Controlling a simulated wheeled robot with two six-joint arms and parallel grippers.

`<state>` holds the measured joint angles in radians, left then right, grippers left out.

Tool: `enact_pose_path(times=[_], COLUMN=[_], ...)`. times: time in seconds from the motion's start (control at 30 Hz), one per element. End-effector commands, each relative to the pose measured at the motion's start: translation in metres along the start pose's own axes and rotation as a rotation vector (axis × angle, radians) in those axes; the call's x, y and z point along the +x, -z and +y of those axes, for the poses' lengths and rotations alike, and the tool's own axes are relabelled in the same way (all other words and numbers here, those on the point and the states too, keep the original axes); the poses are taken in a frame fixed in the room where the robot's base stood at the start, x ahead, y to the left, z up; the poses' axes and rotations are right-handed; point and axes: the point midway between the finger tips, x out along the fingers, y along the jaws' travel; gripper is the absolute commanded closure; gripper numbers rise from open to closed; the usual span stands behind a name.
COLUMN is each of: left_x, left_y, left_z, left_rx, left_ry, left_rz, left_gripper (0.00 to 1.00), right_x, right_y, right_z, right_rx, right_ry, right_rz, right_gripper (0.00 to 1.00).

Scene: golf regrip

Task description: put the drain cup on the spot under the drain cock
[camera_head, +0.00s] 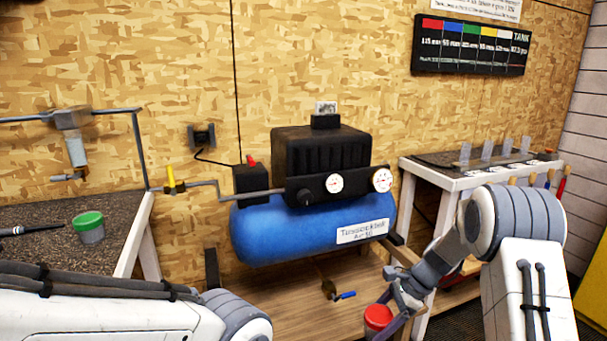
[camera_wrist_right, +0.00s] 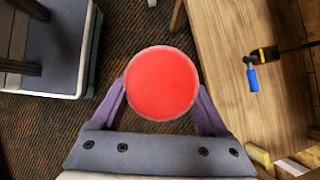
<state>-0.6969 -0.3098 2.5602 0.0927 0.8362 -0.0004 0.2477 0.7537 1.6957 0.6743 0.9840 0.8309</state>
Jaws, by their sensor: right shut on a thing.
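The drain cup, with a red top, (camera_head: 378,317) is in the lower right of the head view, held in my right gripper (camera_head: 388,325). In the right wrist view the red cup (camera_wrist_right: 162,82) sits between the two purple fingers of that gripper (camera_wrist_right: 162,100), seen from above. The brass drain cock (camera_head: 329,289) with a blue lever hangs under the blue tank, left of the cup. It also shows in the wrist view (camera_wrist_right: 262,55), over the wooden shelf. The cup is apart from it, over the dark carpet beside the shelf. I cannot make out the spot. My left gripper is not visible.
The blue compressor tank (camera_head: 310,222) stands above the wooden shelf (camera_head: 290,305). A white-legged bench (camera_head: 437,170) is at right. A green-lidded jar (camera_head: 89,226) stands on the left bench (camera_head: 40,253). The shelf around the drain cock looks clear.

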Motion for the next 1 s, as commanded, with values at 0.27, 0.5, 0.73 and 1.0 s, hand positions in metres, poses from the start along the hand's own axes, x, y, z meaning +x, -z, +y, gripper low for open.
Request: enact_pose_path(times=[0.27,0.5,0.73,1.0], left_x=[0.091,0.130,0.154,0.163], left_y=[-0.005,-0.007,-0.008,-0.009], left_z=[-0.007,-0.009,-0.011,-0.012], left_rx=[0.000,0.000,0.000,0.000], left_ry=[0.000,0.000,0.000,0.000], left_rz=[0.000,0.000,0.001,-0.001], left_gripper=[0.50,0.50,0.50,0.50], right_x=[0.093,0.121,0.136,0.135], right_y=[0.039,0.064,0.081,0.089], right_z=[0.047,0.074,0.088,0.098], right_rx=[-0.604,-0.957,-1.153,-1.308], right_ry=[-0.391,-0.616,-0.741,-0.838], right_rz=[-0.001,0.001,0.001,0.002], right_gripper=[0.76,0.76,0.76,0.76])
